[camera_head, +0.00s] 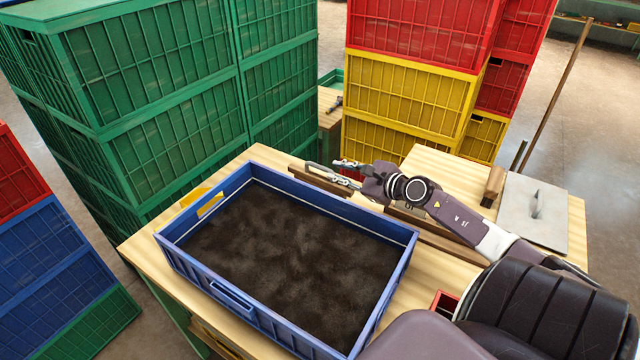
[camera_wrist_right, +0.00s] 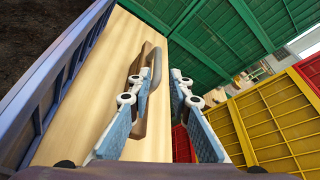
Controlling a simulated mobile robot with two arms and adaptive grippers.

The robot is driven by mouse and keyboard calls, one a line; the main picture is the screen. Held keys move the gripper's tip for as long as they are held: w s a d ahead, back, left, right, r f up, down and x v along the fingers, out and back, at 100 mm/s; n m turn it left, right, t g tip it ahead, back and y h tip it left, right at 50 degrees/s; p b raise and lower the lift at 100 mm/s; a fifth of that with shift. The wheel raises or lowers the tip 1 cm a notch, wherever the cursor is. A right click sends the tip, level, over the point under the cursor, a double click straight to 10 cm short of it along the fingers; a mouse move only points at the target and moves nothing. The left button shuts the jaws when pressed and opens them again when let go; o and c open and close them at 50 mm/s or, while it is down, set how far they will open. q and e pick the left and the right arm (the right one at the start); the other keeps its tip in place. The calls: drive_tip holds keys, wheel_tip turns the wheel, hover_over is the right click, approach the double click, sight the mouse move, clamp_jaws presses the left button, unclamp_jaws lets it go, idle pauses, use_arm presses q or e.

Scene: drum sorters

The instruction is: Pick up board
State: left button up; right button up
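A long, narrow brown wooden board (camera_head: 320,180) lies on the light wooden table just behind the blue crate. My left gripper is not in view.
The blue crate (camera_head: 262,318) holds dark soil in front of my right gripper. A grey plate with a handle (camera_head: 535,205) and a wooden block (camera_head: 494,185) lie at the right. Green crates (camera_head: 170,100) and yellow crates (camera_head: 405,95) stand stacked behind.

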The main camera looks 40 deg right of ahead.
sight(325, 169)
drive_tip(key=shift+w+a+f, duration=0.1)
drive_tip(key=shift+w+a, duration=0.05)
drive_tip(key=shift+w, duration=0.45)
drive_tip(key=shift+p+x, duration=0.35)
drive_tip(key=shift+x, duration=2.4)
drive_tip(key=shift+a+f, duration=0.1)
drive_tip(key=shift+a, duration=0.05)
drive_tip(key=shift+s, duration=0.1)
clamp_jaws()
